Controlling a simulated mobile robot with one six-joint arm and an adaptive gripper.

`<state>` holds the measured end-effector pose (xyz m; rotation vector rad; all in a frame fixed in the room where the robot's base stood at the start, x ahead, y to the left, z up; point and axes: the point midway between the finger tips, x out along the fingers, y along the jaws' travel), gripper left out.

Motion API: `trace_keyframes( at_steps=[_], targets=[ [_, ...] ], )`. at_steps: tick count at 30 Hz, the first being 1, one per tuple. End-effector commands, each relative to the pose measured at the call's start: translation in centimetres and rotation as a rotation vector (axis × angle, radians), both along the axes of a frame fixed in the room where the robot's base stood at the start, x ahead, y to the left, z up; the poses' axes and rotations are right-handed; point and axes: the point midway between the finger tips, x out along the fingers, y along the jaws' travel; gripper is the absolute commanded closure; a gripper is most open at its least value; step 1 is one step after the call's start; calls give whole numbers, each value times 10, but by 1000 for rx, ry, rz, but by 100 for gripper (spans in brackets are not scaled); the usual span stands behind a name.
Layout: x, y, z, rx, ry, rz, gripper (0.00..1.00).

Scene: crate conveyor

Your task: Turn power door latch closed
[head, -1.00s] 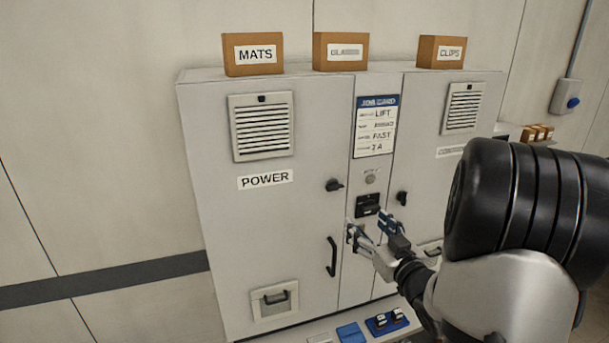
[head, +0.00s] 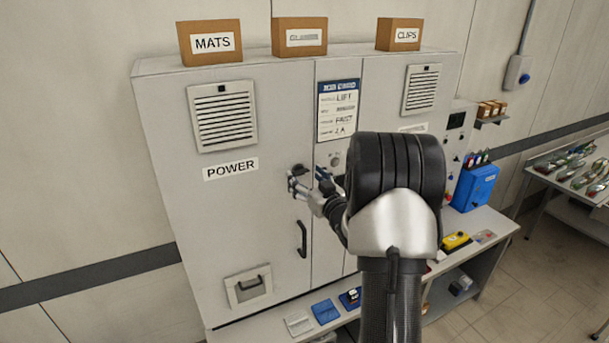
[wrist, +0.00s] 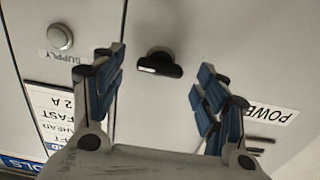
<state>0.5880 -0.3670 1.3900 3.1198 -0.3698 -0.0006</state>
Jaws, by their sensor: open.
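The power door latch (wrist: 160,66) is a small black knob with a short bar on the pale grey POWER door (head: 228,215). In the wrist view its bar lies roughly crosswise, near the door's edge seam. My gripper (wrist: 161,82) is open, with one blue-padded finger on each side of the latch and a visible gap to both. In the head view my gripper (head: 307,180) is at the latch (head: 300,168), which is partly hidden by the fingers. I cannot tell how far the fingertips are from the door face.
A black door handle (head: 302,239) is below the latch. A round SUPPLY button (wrist: 60,37) and a job card (head: 338,110) are on the middle panel. Boxes such as MATS (head: 210,43) stand on top. A ledge (head: 275,327) with blue items runs below.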

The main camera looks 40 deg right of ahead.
Motion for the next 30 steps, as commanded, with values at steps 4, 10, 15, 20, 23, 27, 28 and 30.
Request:
trace_keyframes(
  at_steps=[4,10,15,20,23,27,28,30],
  targets=[
    [11,-2,0,0,0,0,33],
    [13,-3,0,0,1,0,33],
    [13,-3,0,0,0,0,37],
    [13,-3,0,0,0,0,48],
    [12,-3,0,0,0,0,55],
    [12,-3,0,0,0,0,64],
    [12,-3,0,0,0,0,66],
    [12,-3,0,0,0,0,71]
  ],
)
